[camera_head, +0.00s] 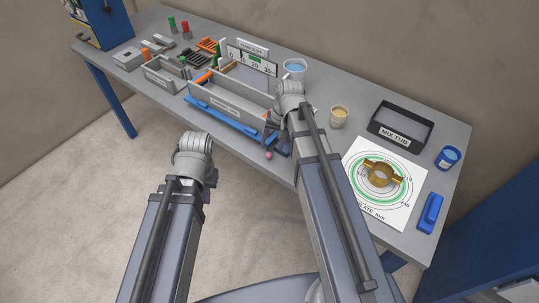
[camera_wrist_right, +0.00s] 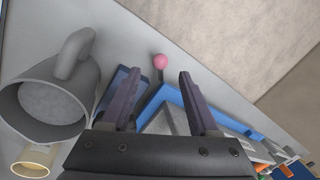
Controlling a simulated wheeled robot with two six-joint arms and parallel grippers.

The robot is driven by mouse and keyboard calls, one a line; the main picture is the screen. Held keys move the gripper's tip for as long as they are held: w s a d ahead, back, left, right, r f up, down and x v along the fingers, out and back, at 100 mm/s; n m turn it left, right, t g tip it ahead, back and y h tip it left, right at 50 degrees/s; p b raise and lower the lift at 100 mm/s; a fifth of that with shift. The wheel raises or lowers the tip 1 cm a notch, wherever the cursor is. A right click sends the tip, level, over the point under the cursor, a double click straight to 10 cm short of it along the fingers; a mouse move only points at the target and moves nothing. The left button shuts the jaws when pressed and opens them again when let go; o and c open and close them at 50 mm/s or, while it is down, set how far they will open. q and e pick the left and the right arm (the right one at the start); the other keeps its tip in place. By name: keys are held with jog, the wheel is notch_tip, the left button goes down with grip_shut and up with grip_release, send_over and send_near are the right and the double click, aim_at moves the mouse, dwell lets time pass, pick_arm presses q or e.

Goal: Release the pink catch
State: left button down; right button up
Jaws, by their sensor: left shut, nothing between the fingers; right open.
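The pink catch is a small pink ball knob (camera_head: 268,155) on a short dark stem at the front edge of the table, near the right end of a long blue rail (camera_head: 222,118). In the right wrist view the pink knob (camera_wrist_right: 160,61) shows just beyond and between the fingertips, apart from both. My right gripper (camera_wrist_right: 158,78) is open and empty, with one finger on each side of the knob's line. In the head view its arm hides part of the area. My left arm is in front of the table; its fingers are hidden behind its own wrist.
A grey mug-like vessel (camera_wrist_right: 45,105) stands left of the right gripper in the wrist view. A grey tray (camera_head: 232,98) sits behind the rail. A yellowish cup (camera_head: 339,117), black bin (camera_head: 402,141) and white plate sheet (camera_head: 405,205) lie to the right. Floor before the table is clear.

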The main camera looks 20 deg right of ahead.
aim_at(269, 153)
jog(key=f+b, duration=0.3)
jog(key=a+f+b, duration=0.1)
jog(key=f, duration=0.1)
jog(key=shift+w+f, duration=0.2)
jog(key=shift+f, duration=0.05)
grip_shut()
dwell(0.4)
